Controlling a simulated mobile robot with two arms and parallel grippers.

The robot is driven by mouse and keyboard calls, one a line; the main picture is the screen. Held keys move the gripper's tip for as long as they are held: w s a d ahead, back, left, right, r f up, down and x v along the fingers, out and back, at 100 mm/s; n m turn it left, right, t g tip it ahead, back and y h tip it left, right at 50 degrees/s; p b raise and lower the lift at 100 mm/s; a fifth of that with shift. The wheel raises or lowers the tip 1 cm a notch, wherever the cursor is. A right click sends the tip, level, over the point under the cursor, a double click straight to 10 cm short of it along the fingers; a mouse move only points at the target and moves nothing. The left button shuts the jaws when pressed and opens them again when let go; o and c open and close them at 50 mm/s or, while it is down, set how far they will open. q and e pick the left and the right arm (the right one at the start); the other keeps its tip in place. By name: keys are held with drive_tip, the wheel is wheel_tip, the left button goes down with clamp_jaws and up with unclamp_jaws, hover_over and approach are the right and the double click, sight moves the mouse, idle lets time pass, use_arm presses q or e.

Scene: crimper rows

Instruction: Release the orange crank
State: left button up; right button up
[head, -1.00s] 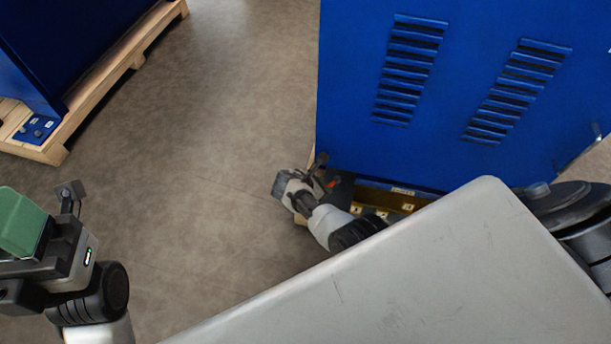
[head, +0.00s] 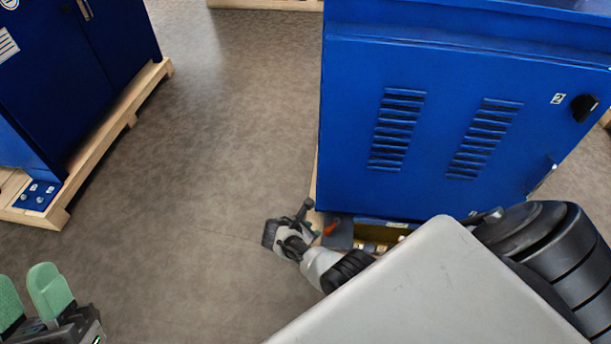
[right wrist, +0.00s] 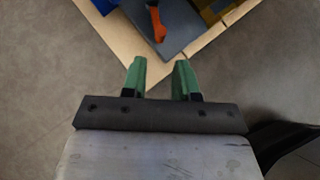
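The orange crank (right wrist: 157,24) shows at the top of the right wrist view, on a dark grey plate (right wrist: 180,30). It is also a small orange spot in the head view (head: 330,228), at the foot of the blue cabinet. My right gripper (right wrist: 160,78) is open, its two green fingers apart with nothing between them. The crank lies beyond the fingertips and appears clear of them. In the head view my right gripper (head: 313,234) is small and its fingers are hard to make out. My left gripper (head: 30,292) is open and empty at the lower left.
The blue cabinet (head: 430,130) with vent slots stands on a wooden pallet to the right. Another blue cabinet (head: 75,90) on a pallet (head: 120,125) stands at left. Grey floor (head: 215,130) between them is clear.

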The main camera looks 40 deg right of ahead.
use_arm(q)
drive_tip(key=shift+w+f+g, duration=0.2)
drive_tip(key=shift+w+g, duration=0.1)
